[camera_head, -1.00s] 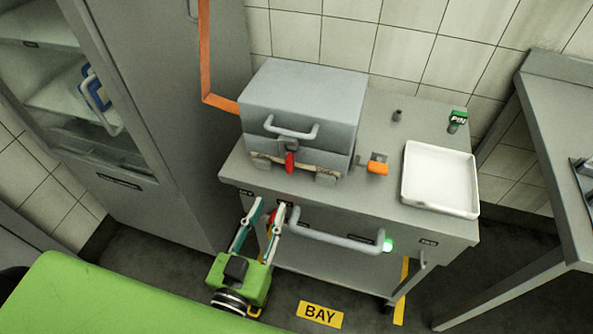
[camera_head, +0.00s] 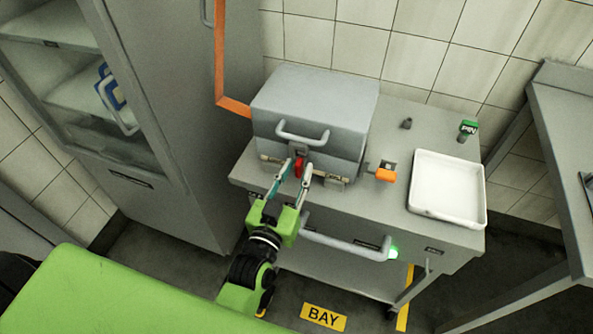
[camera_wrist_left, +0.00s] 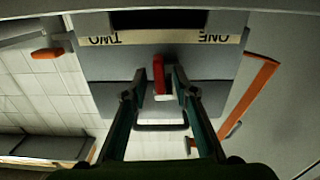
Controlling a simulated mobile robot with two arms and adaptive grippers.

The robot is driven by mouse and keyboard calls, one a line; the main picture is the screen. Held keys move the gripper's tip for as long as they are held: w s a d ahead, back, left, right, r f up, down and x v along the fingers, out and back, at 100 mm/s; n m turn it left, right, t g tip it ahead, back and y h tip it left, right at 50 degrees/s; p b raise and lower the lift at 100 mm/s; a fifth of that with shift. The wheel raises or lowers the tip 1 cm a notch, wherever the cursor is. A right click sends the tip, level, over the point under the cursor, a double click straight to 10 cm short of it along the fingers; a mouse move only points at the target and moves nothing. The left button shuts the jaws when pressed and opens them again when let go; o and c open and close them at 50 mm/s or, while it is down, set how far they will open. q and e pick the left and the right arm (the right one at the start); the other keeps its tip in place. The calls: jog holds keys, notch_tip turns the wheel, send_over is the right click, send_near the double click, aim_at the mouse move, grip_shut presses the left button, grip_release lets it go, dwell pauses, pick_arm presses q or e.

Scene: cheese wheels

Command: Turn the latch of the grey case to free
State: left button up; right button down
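The grey case (camera_head: 315,100) stands on the grey cart with its lid down and a handle (camera_head: 302,133) on its front. Its red latch (camera_head: 298,168) sits at the front middle, roughly upright; it also shows in the left wrist view (camera_wrist_left: 158,72). My left gripper (camera_head: 292,172) is at the case front, its two fingers apart, one on each side of the latch. In the left wrist view the fingers (camera_wrist_left: 158,76) flank the latch, with a gap on the left side; I cannot tell whether the right finger touches it. My right gripper is not in view.
A cart handle (camera_head: 345,246) runs below the case. A tall cabinet (camera_head: 180,100) stands left; another table (camera_head: 560,130) stands right.

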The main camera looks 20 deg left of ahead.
pick_arm(q)
grip_shut()
jog(key=n+p, duration=0.2)
jog(key=n, duration=0.2)
jog(key=shift+a+r, duration=0.1)
jog(key=n+p, duration=0.1)
jog(key=n, duration=0.2)
jog(key=shift+n+p, duration=0.3)
jog(key=shift+p, duration=0.1)
jog(key=n, duration=0.4)
jog(key=shift+a+f+n+p, duration=0.15)
jog(key=shift+f+n+p, duration=0.05)
jog(key=shift+n+p, duration=0.15)
jog(key=n, duration=0.5)
jog(key=shift+f, duration=0.15)
